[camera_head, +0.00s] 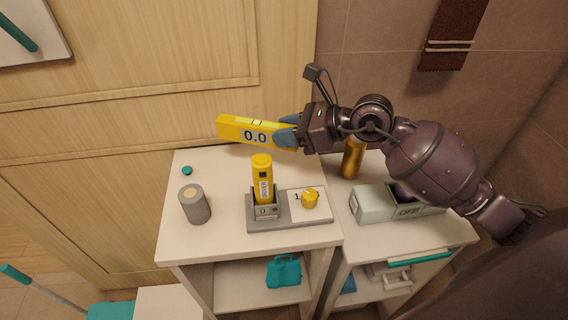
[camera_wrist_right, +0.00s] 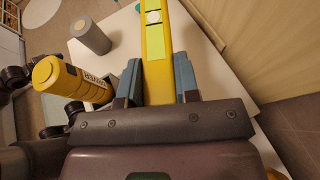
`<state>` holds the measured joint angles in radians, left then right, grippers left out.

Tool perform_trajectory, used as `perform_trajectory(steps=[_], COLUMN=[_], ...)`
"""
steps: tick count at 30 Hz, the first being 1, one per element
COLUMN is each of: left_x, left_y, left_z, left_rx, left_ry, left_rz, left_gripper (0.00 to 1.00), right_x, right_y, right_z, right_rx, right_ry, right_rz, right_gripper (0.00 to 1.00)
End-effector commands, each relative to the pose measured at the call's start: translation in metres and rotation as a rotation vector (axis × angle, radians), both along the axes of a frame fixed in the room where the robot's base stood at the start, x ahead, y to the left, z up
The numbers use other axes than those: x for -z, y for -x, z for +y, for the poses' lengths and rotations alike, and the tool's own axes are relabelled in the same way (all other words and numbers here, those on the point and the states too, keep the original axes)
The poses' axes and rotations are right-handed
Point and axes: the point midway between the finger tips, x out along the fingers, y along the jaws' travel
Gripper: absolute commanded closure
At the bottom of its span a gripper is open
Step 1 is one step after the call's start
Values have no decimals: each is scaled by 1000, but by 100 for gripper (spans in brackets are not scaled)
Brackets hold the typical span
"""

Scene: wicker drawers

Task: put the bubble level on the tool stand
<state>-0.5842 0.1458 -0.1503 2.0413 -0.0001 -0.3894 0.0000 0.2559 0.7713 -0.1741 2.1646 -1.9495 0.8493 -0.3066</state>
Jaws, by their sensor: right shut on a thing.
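The bubble level is a yellow bar (camera_head: 228,127) with a green vial strip on top and a "0.0" display on its side. My right gripper (camera_head: 289,132) is shut on its right end and holds it above the back of the white cabinet top. In the right wrist view the level (camera_wrist_right: 155,45) runs away between the two blue fingers (camera_wrist_right: 157,76). A grey tool stand (camera_head: 290,224) sits on the cabinet top, below and in front of the level. A yellow cylindrical tool (camera_head: 262,178) stands upright at its left part. My left gripper is not visible.
A yellow knob (camera_head: 310,198) is on the stand's white right part. A grey cylinder (camera_head: 195,205) and a small teal disc (camera_head: 187,170) are on the left of the cabinet top. A gold bottle (camera_head: 352,160) and a pale box (camera_head: 372,207) stand on the right-hand cabinet.

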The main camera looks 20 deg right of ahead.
Motion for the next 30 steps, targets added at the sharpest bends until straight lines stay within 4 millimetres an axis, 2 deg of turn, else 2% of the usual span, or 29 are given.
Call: perform_trajectory(steps=[1, 3, 11, 19, 23, 30], left_x=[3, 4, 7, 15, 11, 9], left_y=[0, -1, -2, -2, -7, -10], left_z=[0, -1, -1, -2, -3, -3], left_rx=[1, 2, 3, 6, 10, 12], left_ry=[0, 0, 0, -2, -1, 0], left_rz=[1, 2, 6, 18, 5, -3], left_gripper=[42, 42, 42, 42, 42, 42], right_x=[12, 21, 39, 81, 88, 87], right_y=[0, 0, 0, 0, 0, 0], right_z=[0, 0, 0, 0, 0, 0], right_rx=[1, 1, 0, -1, 0, -1], right_ry=[-3, -2, -1, -1, -2, -1], right_rz=[4, 4, 0, 3, -1, -3], right_gripper=[98, 98, 98, 98, 98, 98])
